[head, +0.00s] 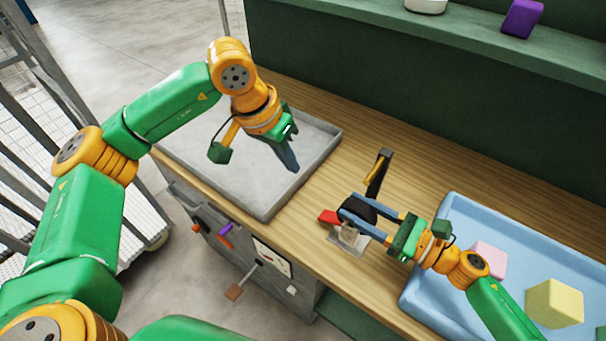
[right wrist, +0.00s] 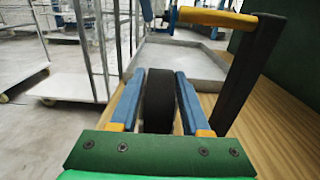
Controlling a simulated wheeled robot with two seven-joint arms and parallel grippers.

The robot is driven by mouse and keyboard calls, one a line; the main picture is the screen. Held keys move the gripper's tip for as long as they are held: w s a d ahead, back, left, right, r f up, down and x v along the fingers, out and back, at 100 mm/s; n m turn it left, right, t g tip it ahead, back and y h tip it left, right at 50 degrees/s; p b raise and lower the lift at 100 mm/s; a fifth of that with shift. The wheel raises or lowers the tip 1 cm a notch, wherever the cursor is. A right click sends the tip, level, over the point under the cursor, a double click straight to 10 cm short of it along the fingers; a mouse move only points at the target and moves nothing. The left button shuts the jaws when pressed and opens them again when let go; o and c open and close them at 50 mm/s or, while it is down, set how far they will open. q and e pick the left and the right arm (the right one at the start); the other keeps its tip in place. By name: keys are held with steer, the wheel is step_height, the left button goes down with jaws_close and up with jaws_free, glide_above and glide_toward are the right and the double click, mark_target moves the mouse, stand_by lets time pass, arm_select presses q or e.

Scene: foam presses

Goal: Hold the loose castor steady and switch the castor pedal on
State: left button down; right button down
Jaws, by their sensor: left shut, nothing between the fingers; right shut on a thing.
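The loose castor has a black wheel (head: 360,211), a red pedal (head: 328,216) and a pale metal plate (head: 347,241); it sits on the wooden bench. My right gripper (head: 348,208) is shut on the wheel, its blue fingers on either side. In the right wrist view the black wheel (right wrist: 158,100) stands between the two fingers. The pedal's setting cannot be told. My left gripper (head: 291,162) is shut and empty above the grey tray, apart from the castor, to its upper left.
A black post with a yellow bar (head: 378,172) stands close behind the castor. The grey tray (head: 268,208) is empty. A blue tray (head: 452,200) with foam blocks (head: 553,303) lies at the right. The bench (head: 318,187) is clear between grey tray and castor. A green shelf (head: 420,40) runs behind.

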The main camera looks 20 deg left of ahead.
arm_select(q)
steer(key=shift+a+r, duration=0.15)
steer(key=shift+r, duration=0.2)
arm_select(e)
steer(key=shift+c, duration=1.4)
jaws_free()
steer(key=shift+d, duration=0.1)
